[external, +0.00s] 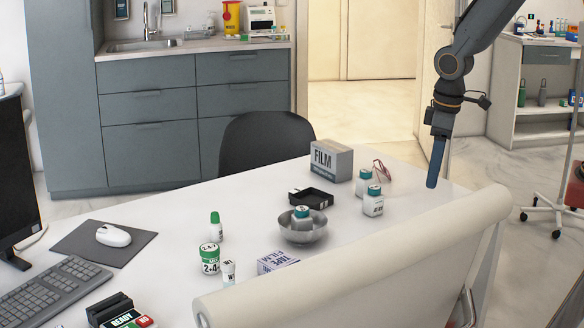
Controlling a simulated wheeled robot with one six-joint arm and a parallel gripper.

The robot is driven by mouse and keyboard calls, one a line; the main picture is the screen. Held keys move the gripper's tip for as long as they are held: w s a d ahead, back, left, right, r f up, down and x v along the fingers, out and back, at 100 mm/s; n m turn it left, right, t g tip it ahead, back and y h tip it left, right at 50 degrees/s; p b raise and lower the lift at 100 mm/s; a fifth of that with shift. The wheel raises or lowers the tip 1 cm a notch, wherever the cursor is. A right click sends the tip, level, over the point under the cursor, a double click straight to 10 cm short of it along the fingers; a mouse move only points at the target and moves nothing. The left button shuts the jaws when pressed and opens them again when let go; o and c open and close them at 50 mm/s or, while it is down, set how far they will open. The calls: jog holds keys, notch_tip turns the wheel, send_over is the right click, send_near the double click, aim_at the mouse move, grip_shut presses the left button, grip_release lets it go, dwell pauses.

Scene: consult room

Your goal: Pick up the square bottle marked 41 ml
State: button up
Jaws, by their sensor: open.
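Two small white bottles with teal caps, one slightly behind (363,183) and one in front (373,204), stand close together on the right part of the white table (345,235). A third teal-capped bottle (302,213) sits in a metal bowl (303,234). Their labels are too small to read, so I cannot tell which is marked 41 ml. My gripper (433,180) hangs pointing down, up and to the right of the bottles in the picture. It is open and seen side-on, with nothing visible in it.
A FILM box (331,162), a black tray (311,198) and red glasses (381,170) are near the bottles. A tape box (277,262), a green-labelled jar (210,259) and small bottles stand further left. A rolled white backrest (360,262) rises along the front.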

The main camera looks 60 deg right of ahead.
jog(key=w+d+f+n, duration=0.3)
jog(key=w+d+n, duration=0.25)
jog(key=w, duration=0.55)
jog(key=n+g, duration=0.1)
jog(key=n, duration=0.4)
send_over(374, 187)
jog(key=shift+m, duration=0.25)
jog(key=f, duration=0.5)
jog(key=shift+s+a+f, duration=0.2)
jog(key=shift+s+f, duration=0.1)
jog(key=shift+w+d+f, duration=0.15)
jog(key=shift+w+f, duration=0.05)
jog(key=shift+f, duration=0.3)
jog(key=shift+f+p, duration=1.4)
jog(key=shift+f, duration=2.15)
jog(key=shift+c, duration=0.2)
jog(key=c, duration=1.1)
